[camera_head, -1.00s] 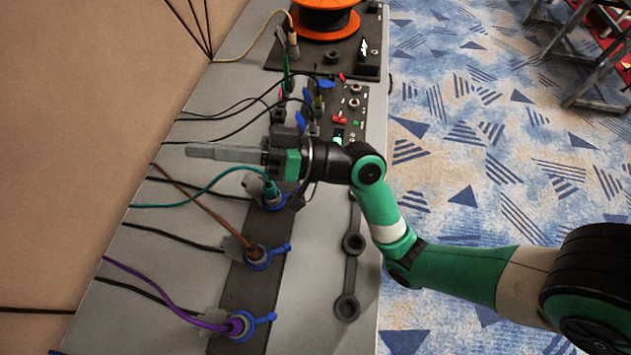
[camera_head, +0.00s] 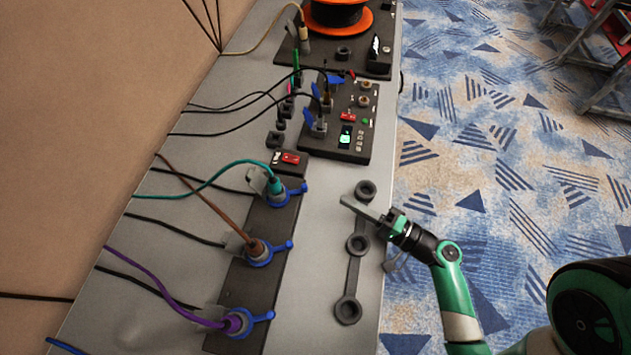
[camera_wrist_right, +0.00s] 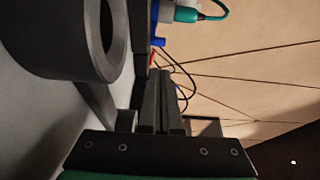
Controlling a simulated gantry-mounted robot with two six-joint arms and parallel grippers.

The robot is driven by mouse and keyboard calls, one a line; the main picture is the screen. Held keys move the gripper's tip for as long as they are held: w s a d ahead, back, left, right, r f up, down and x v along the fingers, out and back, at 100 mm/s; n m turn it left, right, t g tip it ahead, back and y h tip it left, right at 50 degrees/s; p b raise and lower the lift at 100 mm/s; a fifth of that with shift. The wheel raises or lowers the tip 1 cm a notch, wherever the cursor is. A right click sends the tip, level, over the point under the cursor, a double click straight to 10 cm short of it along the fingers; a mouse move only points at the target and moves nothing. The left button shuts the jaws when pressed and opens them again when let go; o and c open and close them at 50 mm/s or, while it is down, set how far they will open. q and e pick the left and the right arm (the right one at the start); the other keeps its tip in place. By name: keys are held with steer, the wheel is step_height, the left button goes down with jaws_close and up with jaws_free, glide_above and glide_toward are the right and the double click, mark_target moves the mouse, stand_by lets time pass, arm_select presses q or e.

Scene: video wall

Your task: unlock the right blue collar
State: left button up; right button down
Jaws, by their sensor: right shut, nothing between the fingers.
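Three blue collars with side levers sit in a row on a dark strip: one around the teal cable's plug (camera_head: 289,194), one around the brown cable's plug (camera_head: 264,254), one around the purple cable's plug (camera_head: 247,322). I cannot tell which is the right one. Each lever points right. My right gripper (camera_head: 346,203) is shut and empty, right of the collars and apart from them, by the dark ring strip. In the right wrist view, its fingers (camera_wrist_right: 165,92) are together, with a teal plug (camera_wrist_right: 197,13) and a bit of blue (camera_wrist_right: 158,42) beyond. My left gripper is not in view.
A dark strip with several rings (camera_head: 357,270) lies between the collars and the bench's right edge. A block with a red switch (camera_head: 291,158) and a panel with blue plugs (camera_head: 350,140) stand beyond. An orange spool (camera_head: 338,28) is at the back. Cables run left.

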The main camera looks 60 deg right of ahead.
mark_target(287, 192)
steer(key=shift+w+f+b, duration=0.3)
steer(key=shift+w+b, duration=0.3)
steer(key=shift+b, duration=1.15)
steer(key=shift+w+f+b, duration=0.25)
steer(key=shift+w+b, duration=0.35)
steer(key=shift+b, duration=1.15)
steer(key=w, duration=0.3)
steer(key=w+r, duration=0.1)
steer(key=w, duration=0.2)
steer(key=shift+w+a+r+p, duration=0.15)
steer(key=shift+p, duration=0.15)
steer(key=shift+w, duration=0.65)
